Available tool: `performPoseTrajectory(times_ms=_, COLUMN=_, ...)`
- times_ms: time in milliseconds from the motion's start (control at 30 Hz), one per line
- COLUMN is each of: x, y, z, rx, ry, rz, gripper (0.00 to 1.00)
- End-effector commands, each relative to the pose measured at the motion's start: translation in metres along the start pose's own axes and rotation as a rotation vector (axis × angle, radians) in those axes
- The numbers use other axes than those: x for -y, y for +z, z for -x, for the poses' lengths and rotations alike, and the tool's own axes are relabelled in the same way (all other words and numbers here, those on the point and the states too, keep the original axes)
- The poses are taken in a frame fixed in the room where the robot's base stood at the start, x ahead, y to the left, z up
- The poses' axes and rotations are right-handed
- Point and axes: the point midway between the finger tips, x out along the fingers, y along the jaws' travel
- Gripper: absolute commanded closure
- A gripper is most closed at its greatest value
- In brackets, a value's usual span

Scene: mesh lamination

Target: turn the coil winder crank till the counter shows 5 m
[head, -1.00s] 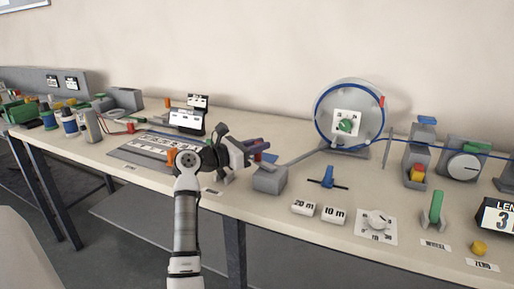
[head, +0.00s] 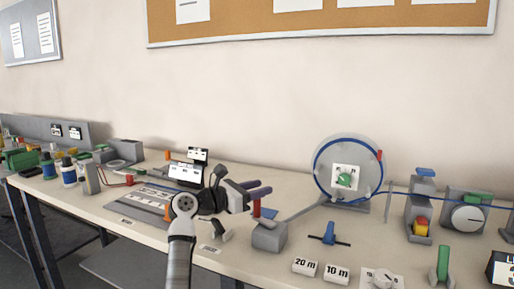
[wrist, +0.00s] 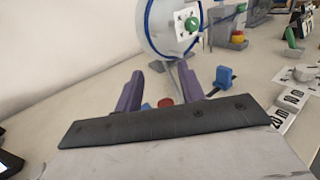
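The coil winder reel (head: 335,190), a grey disc with a blue rim, stands at the back right of centre. It has a white plate with a green knob at its middle and a red piece (head: 380,155) at its upper right edge. The reel also shows in the wrist view (wrist: 153,36). The length counter (head: 502,270) is cut off at the right edge, so its reading cannot be made out. My gripper (head: 264,188) is left of the reel, above a grey block. Its purple fingers stand apart in the wrist view (wrist: 170,66), with a red round piece (wrist: 165,102) showing beyond and between them.
The grey block (head: 268,238) has a bar running towards the reel. A printed mat (head: 140,205) and bottles are left.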

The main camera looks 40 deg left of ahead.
Motion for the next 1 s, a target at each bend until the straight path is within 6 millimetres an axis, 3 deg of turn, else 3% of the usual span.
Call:
performPoseTrajectory(times_ms=400, x=0.000, y=0.107, z=0.000, rx=-0.001, ry=0.001, rz=-0.003, gripper=0.61)
performPoseTrajectory(times_ms=600, x=0.000, y=0.144, z=0.000, rx=-0.001, ry=0.001, rz=-0.001, gripper=0.61)
performPoseTrajectory(times_ms=800, x=-0.001, y=0.160, z=0.000, rx=-0.001, ry=0.001, rz=0.001, gripper=0.61)
performPoseTrajectory(times_ms=1000, x=0.000, y=0.163, z=0.000, rx=-0.001, ry=0.000, rz=0.001, gripper=0.61)
